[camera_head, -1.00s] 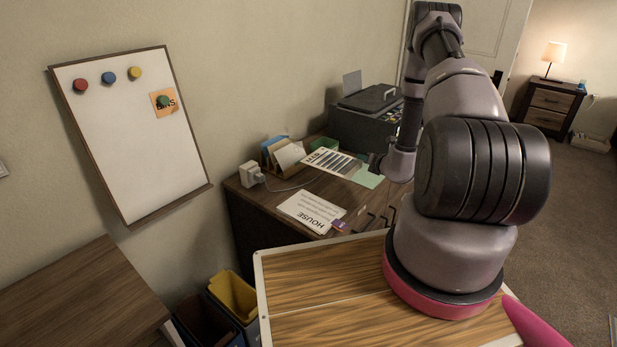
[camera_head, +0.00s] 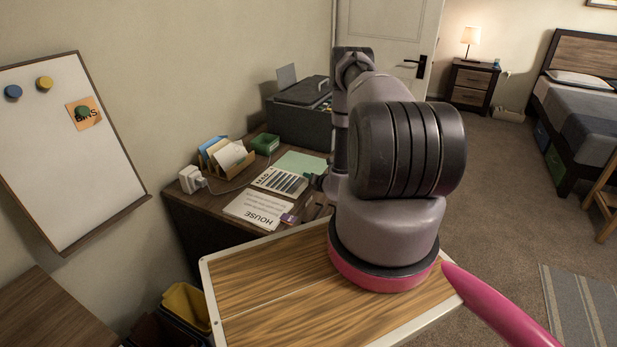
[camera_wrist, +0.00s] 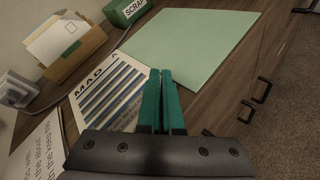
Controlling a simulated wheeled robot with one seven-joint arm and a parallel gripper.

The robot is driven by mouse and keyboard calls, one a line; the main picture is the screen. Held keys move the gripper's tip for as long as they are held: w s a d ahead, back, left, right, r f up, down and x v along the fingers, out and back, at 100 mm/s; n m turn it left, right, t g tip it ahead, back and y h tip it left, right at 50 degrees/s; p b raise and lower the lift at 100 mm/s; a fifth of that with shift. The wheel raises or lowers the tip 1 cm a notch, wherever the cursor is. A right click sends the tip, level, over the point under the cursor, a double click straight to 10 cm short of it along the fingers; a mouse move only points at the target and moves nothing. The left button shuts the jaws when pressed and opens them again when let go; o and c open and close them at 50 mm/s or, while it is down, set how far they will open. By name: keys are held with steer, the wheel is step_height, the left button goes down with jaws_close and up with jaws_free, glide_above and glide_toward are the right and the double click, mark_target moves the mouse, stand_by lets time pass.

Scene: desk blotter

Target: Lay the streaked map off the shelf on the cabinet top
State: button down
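The streaked map (camera_head: 278,182) is a white sheet with dark stripes, over the cabinet top (camera_head: 195,203) between the HOUSE sheet and a pale green sheet. It looks flat and level with the top; whether it touches everywhere cannot be told. In the wrist view the map (camera_wrist: 108,92) shows blue and yellowish stripes and large letters. My gripper (camera_wrist: 161,74) has its two teal fingers close together at the map's right edge, apparently shut on it. The fingers hide that edge. In the head view my arm hides most of the gripper.
The HOUSE sheet (camera_head: 257,209) lies in front of the map and the pale green sheet (camera_head: 302,163) behind it. A letter holder (camera_head: 231,162), a green SCRAP box (camera_head: 265,144) and a white plug block (camera_head: 190,180) stand along the back.

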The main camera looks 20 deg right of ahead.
steer(key=c, duration=1.4)
jaws_free()
steer(key=shift+f, duration=0.1)
steer(key=shift+o, duration=0.2)
